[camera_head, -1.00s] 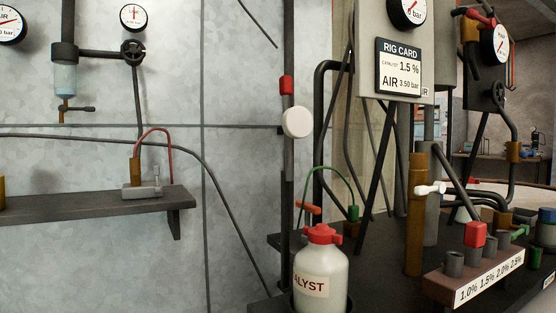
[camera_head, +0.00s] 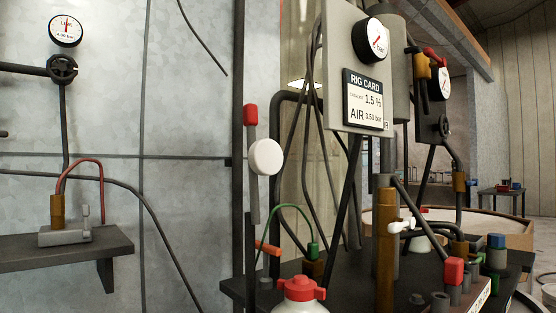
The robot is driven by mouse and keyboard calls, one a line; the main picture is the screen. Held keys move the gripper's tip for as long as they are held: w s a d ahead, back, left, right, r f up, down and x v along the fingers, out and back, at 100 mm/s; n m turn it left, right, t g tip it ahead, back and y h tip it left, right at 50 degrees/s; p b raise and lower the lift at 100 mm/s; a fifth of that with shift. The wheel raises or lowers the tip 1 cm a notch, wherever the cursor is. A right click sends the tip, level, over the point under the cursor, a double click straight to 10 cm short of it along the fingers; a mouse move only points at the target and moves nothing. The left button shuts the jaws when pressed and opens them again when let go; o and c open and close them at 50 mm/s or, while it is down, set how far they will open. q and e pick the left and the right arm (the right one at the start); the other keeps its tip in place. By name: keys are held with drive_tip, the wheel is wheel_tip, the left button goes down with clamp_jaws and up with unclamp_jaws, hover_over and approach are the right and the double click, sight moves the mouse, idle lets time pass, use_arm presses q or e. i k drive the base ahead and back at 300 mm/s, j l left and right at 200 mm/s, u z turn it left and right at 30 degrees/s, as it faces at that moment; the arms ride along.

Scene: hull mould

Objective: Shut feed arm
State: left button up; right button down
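A grey upright bar with a red end (camera_head: 250,115) and a round white knob (camera_head: 265,157) stands in front of a dark post, left of the rig card. It may be the feed arm, but no label shows this. An orange lever (camera_head: 267,247) sits low beside the post, near a green hose. A brass post (camera_head: 386,250) carries a small white handle (camera_head: 401,226). A red handle (camera_head: 434,57) sits on a brass fitting at the upper right. Neither of my grippers is in view.
A bottle with a red cap (camera_head: 300,288) stands at the bottom edge, mostly cut off. The rig card (camera_head: 362,98) hangs above the dark bench (camera_head: 350,285). A wall shelf (camera_head: 70,247) sticks out at left. A round tub (camera_head: 520,235) stands behind the bench.

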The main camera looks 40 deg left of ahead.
sight(265, 158)
drive_tip(key=j+z, duration=0.2)
drive_tip(key=j, duration=0.35)
drive_tip(key=k+j+z, duration=0.25)
drive_tip(key=j, duration=0.75)
drive_tip(key=k+j, duration=0.15)
drive_tip(key=j, duration=0.4)
drive_tip(key=k, duration=0.4)
